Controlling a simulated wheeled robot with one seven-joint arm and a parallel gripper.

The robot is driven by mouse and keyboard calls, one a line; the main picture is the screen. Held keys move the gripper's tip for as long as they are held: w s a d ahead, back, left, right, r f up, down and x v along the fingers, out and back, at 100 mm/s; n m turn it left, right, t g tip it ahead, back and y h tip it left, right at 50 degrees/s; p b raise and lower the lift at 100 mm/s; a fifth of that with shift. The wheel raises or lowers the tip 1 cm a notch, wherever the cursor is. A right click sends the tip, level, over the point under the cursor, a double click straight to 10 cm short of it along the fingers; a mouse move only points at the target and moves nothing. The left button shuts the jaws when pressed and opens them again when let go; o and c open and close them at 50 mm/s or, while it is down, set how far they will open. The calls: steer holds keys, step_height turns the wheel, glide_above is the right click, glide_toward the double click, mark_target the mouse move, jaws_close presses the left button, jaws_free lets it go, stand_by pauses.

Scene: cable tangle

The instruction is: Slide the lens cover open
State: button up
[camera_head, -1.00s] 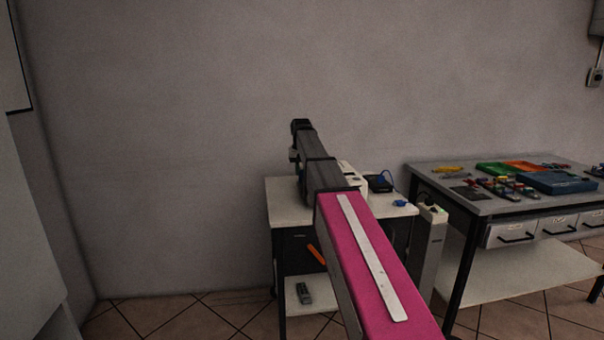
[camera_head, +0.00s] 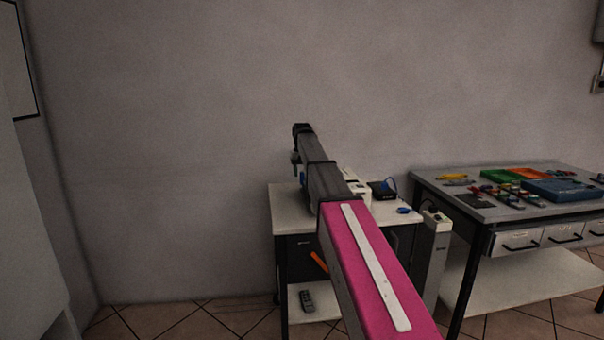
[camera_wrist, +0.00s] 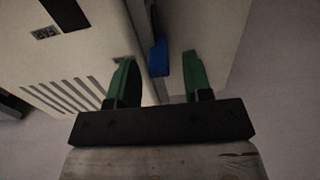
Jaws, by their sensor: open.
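A white device (camera_head: 358,187) stands on the small table in the head view, mostly hidden behind my arm. In the wrist view, the white device (camera_wrist: 75,72) shows vent slots, a dark rectangle and a small label. A blue tab (camera_wrist: 161,57) sticks out by a dark groove along it. I cannot tell whether this tab belongs to the lens cover, and no lens is clearly visible. My gripper (camera_wrist: 158,62) is open, with one green finger on each side of the blue tab in the picture. Contact cannot be made out. In the head view, my gripper is small and partly hidden.
The small table (camera_head: 287,208) also bears a dark box (camera_head: 383,190) with a blue cable. A remote-like object (camera_head: 307,299) lies on its lower shelf. A larger workbench (camera_head: 425,183) with trays and tools stands at right. A pale tower (camera_head: 434,255) stands between them.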

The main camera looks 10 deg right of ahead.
step_height(320, 180, up, 11)
steer(key=shift+f, duration=0.15)
stand_by(0.5)
